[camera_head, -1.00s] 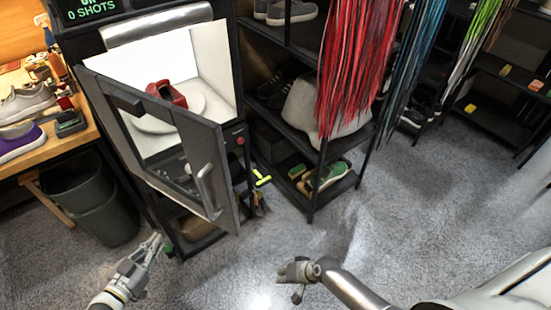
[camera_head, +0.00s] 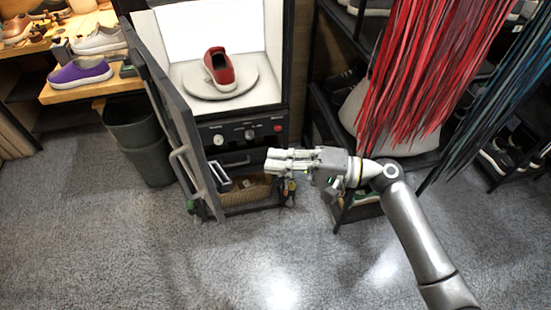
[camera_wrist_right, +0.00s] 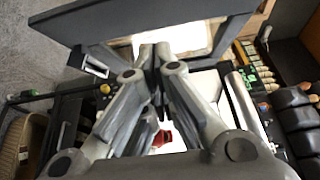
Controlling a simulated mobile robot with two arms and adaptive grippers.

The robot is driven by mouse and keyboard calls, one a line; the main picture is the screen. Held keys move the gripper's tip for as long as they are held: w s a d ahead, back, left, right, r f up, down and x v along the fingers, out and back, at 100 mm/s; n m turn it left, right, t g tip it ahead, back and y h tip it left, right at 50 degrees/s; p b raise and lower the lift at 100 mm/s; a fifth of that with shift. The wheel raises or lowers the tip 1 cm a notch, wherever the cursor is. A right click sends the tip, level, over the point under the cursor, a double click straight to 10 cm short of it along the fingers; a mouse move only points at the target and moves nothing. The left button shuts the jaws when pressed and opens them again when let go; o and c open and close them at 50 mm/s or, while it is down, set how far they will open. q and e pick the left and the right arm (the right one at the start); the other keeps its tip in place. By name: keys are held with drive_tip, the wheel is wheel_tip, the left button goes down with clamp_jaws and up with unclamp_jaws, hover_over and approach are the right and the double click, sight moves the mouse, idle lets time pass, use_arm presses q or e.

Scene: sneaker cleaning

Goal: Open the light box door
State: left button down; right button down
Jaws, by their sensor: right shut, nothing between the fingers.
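The light box door (camera_head: 178,115) is a dark framed panel. In the head view it stands swung wide open to the left, seen nearly edge-on. Its grey bar handle (camera_head: 184,168) faces left. The light box's bright white interior (camera_head: 190,35) is exposed, with a red shoe (camera_head: 219,70) on a round turntable (camera_head: 188,83). My right gripper (camera_head: 268,160) is shut and empty, in front of the box and right of the door, apart from the handle. In the right wrist view its fingertips (camera_wrist_right: 154,50) are together below the dark panel (camera_wrist_right: 150,22). My left gripper is not in view.
A grey bin (camera_head: 140,145) stands left of the door. A wooden bench (camera_head: 75,92) with shoes is at the upper left. Red laces (camera_head: 420,80) hang before a dark shelf at the right. The front floor is clear.

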drive_tip(key=s+a+p, duration=0.1)
drive_tip(key=a+p, duration=0.3)
drive_tip(key=a, duration=0.6)
drive_tip(key=shift+s+a, duration=0.25)
drive_tip(key=shift+a, duration=0.05)
